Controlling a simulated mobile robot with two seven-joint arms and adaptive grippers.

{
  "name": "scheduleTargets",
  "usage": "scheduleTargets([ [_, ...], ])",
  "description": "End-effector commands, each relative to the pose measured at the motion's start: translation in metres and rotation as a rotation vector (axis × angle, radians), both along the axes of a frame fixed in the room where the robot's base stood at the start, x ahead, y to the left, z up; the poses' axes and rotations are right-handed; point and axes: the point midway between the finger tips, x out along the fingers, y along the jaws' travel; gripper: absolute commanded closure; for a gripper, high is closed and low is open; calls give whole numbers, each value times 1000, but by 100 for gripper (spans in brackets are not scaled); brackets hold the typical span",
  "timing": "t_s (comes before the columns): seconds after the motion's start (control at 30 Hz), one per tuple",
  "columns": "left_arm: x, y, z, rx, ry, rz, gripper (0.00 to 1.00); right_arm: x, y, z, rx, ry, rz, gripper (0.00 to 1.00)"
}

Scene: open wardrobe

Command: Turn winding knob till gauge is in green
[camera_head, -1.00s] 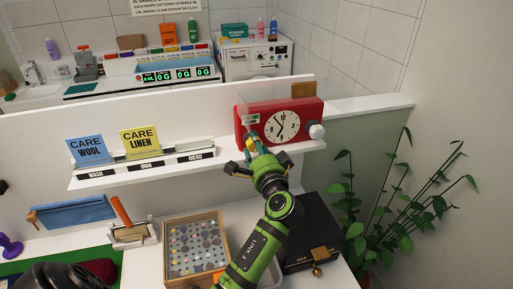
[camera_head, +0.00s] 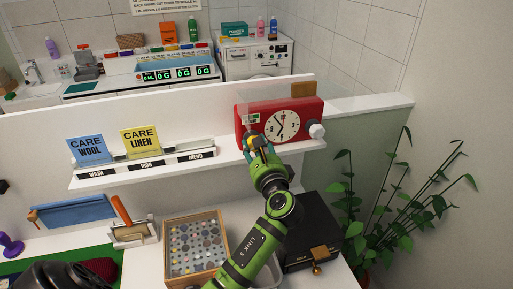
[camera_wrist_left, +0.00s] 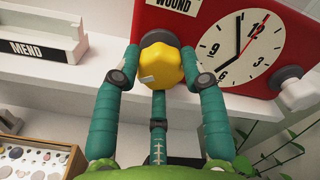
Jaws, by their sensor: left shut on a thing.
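The red clock (camera_head: 279,105) stands on the white shelf, with a white dial and a small gauge window (camera_head: 252,119) at its left. In the left wrist view its label reads "WOUND" (camera_wrist_left: 174,4), cut by the top edge; I cannot read the gauge's needle. The yellow winding knob (camera_wrist_left: 165,68), with a grey disc behind it, is at the clock's lower left. My left gripper (camera_wrist_left: 166,72) has its teal fingers on both sides of this knob and is shut on it. In the head view (camera_head: 250,142) the gripper mostly hides the knob. My right gripper is not in view.
A pale knob (camera_head: 317,130) sticks out at the clock's right. Care cards (camera_head: 141,142) and a labelled rack stand left on the shelf. Below are a wooden button tray (camera_head: 219,226) and a black box (camera_head: 316,230). A plant (camera_head: 395,205) stands right.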

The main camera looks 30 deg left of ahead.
Motion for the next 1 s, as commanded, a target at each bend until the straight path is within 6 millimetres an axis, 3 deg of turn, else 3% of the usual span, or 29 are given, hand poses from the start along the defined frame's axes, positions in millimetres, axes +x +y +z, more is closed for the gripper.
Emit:
scheduleTargets([
  [1.0,1,1,5,592,677,4,90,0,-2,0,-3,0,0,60],
])
